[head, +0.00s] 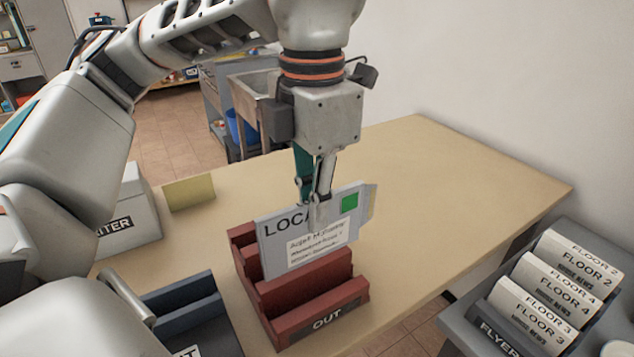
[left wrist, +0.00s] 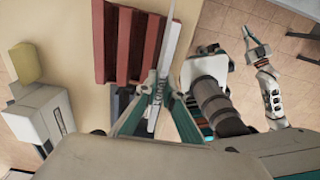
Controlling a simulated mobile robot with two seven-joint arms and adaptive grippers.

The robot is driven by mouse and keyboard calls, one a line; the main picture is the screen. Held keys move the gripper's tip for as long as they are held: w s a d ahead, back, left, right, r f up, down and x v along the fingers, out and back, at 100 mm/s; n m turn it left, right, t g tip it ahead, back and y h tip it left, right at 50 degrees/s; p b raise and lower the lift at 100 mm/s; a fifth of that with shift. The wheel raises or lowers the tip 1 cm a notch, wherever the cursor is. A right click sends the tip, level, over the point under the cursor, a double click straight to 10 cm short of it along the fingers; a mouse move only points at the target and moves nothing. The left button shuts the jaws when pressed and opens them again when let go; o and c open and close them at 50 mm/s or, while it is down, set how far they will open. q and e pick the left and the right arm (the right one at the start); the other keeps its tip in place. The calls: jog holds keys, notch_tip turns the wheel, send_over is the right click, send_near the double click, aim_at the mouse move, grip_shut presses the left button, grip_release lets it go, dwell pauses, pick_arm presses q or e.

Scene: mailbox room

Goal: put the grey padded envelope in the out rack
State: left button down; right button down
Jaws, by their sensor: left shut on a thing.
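A pale grey envelope (head: 275,253) with the word LOCAL partly showing, handwriting-like lines and a green square stands upright in the head view. My left gripper (head: 318,220) is shut on its top edge from above. The envelope also shows nearly edge-on in the left wrist view (left wrist: 169,50). The red-brown out rack (head: 320,304), marked OUT, stands on the table directly below it. The envelope's lower edge overlaps the rack's slots; I cannot tell whether it is inside one. The left wrist view shows my right gripper (left wrist: 252,38) small, at upper right, away from the rack.
A dark blue-grey tray (head: 185,300) stands left of the rack. A pale box (head: 135,205) and a yellowish card (head: 189,193) are farther left. The table (head: 450,185) is clear behind and right of the rack.

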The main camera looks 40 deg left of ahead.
pick_arm(q)
jog(key=shift+w, duration=0.15)
jog(key=shift+a+f, duration=0.1)
notch_tip(320, 180, down, 3)
jog(key=shift+r+b, duration=0.1)
jog(key=shift+b, duration=1.15)
jog(key=shift+f, duration=0.35)
jog(key=shift+f+b, duration=0.1)
jog(key=shift+b, duration=0.2)
jog(key=shift+f, duration=0.2)
